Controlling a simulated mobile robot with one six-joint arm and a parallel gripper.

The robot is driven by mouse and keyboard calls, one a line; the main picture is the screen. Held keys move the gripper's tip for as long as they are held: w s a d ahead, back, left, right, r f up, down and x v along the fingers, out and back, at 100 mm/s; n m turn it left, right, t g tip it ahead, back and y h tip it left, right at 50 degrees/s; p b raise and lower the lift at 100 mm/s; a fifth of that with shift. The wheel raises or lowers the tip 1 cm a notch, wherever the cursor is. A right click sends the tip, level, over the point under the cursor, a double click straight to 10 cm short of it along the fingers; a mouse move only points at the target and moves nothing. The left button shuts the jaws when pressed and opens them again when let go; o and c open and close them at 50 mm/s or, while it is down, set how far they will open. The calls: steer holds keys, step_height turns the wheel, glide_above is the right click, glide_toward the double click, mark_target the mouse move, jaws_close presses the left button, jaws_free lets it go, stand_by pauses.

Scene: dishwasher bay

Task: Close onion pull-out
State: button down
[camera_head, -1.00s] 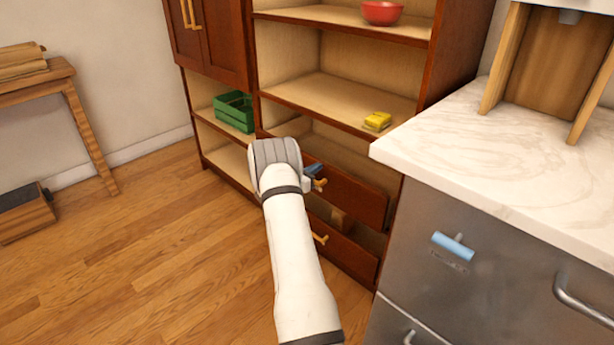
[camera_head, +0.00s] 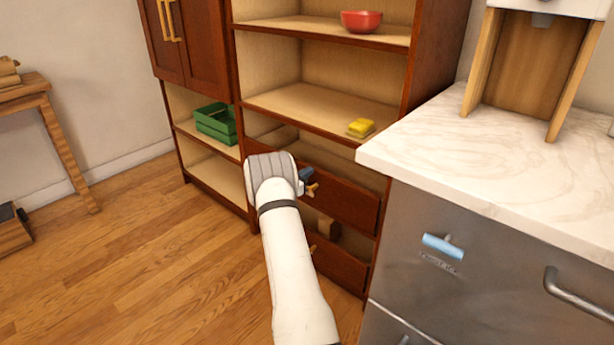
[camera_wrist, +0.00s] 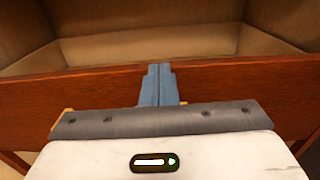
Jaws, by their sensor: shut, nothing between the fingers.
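The upper wooden drawer (camera_head: 345,203) of the brown cabinet stands partly pulled out, with a wooden handle (camera_head: 313,189) on its front. A lower drawer (camera_head: 341,268) also stands out below it. I see no onion label on either. My gripper (camera_head: 307,178) is shut and empty, with its blue fingers at the upper drawer's front, close to the handle. In the wrist view the blue fingers (camera_wrist: 158,86) overlap the top of the drawer front (camera_wrist: 225,85). Whether they touch it is unclear.

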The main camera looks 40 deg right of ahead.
steer(key=shift+s+d+r, duration=0.15)
steer(key=shift+d+r, duration=0.1)
steer(key=shift+d, duration=0.25)
steer(key=shift+a, duration=0.1)
steer(key=s+a+p, duration=0.2)
steer(key=a+p, duration=0.1)
steer(key=a, duration=1.2)
steer(key=s+a+r+m+g+y+p, duration=0.1)
steer(key=s+a+r+m+y+p, duration=0.2)
steer(key=r, duration=0.5)
steer(key=s+a+r+m+g+y+p, duration=0.1)
steer(key=s+a+r+m+g+p, duration=0.2)
steer(key=s+r, duration=0.35)
steer(key=s+a+r+m+y+p, duration=0.2)
steer(key=s+a+r+m+p, duration=0.2)
steer(key=r, duration=0.5)
steer(key=s+a+r+m+t+y+p, duration=0.2)
steer(key=s+a+r+m+y+p, duration=0.2)
steer(key=s+a+r, duration=0.5)
steer(key=s+a+r+m+t+y+p, duration=0.2)
steer(key=s+a+r+m+y+p, duration=0.3)
steer(key=a, duration=1)
steer(key=s+r+y+p, duration=0.2)
steer(key=s+r+p, duration=0.2)
steer(key=s+p, duration=0.1)
steer(key=shift+s+a+m+y, duration=0.3)
steer(key=shift+s+y, duration=0.1)
steer(key=shift+s, duration=0.15)
